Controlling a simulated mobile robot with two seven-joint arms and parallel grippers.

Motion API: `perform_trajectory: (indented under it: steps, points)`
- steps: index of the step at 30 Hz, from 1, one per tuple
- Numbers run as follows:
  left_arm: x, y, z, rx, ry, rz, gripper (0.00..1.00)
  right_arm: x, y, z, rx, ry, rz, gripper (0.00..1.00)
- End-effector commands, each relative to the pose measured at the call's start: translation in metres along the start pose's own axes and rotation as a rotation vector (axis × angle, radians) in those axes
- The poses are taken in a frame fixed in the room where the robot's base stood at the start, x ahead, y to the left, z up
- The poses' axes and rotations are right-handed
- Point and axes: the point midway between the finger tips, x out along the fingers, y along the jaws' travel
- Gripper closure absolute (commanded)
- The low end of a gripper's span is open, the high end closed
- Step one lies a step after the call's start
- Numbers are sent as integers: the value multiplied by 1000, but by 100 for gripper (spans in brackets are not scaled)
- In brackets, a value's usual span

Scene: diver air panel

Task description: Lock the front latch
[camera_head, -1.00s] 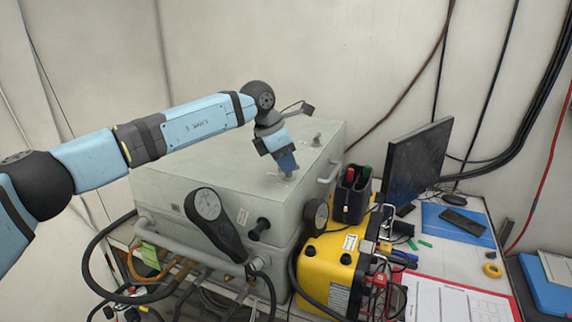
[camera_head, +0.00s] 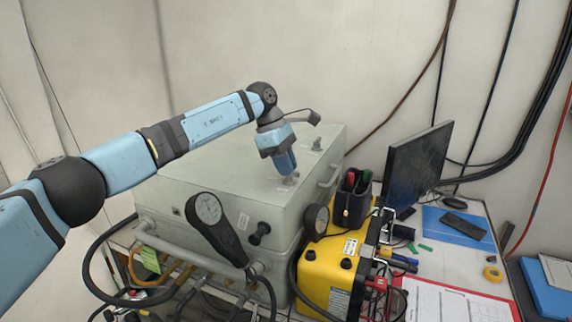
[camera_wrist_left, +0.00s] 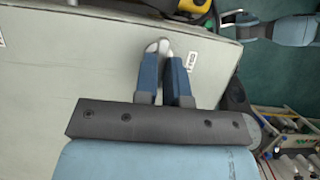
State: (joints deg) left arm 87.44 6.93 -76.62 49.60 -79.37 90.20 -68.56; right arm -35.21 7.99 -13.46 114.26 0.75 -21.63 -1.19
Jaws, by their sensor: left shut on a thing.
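My left gripper (camera_head: 289,175) points down at the top of the large grey cabinet (camera_head: 185,160), near its front right part. It is shut on the front latch (camera_head: 290,181), a small metal turn latch on the lid, mostly hidden by the fingers in the head view. In the left wrist view the latch's rounded silver end (camera_wrist_left: 158,46) shows at the tips of the blue fingers (camera_wrist_left: 163,66). A second, similar latch (camera_head: 317,144) stands free farther back on the lid.
A yellow case (camera_head: 332,272) with a black tool holder (camera_head: 351,200) stands right of the cabinet. A dark monitor (camera_head: 417,165) is behind it. The rest of the lid is clear.

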Motion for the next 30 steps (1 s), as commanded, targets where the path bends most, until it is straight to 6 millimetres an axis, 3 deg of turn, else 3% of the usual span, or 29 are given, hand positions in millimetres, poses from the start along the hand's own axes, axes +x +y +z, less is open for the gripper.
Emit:
perform_trajectory:
  steps: [17, 18, 20, 30]
  points:
    - [-1, 0, 0, 28, 2, -10, 100, 0, 0, 0, 0, -1, 0, 57]
    - [-1, 0, 0, 28, 2, -10, 80, 0, 0, 0, 0, -1, 0, 57]
    - [-1, 0, 0, 28, 1, -10, 66, 0, 0, 0, 0, -1, 0, 57]
    - [-2, 0, 0, 26, 1, -10, 64, 0, 0, 0, 0, -1, 0, 57]
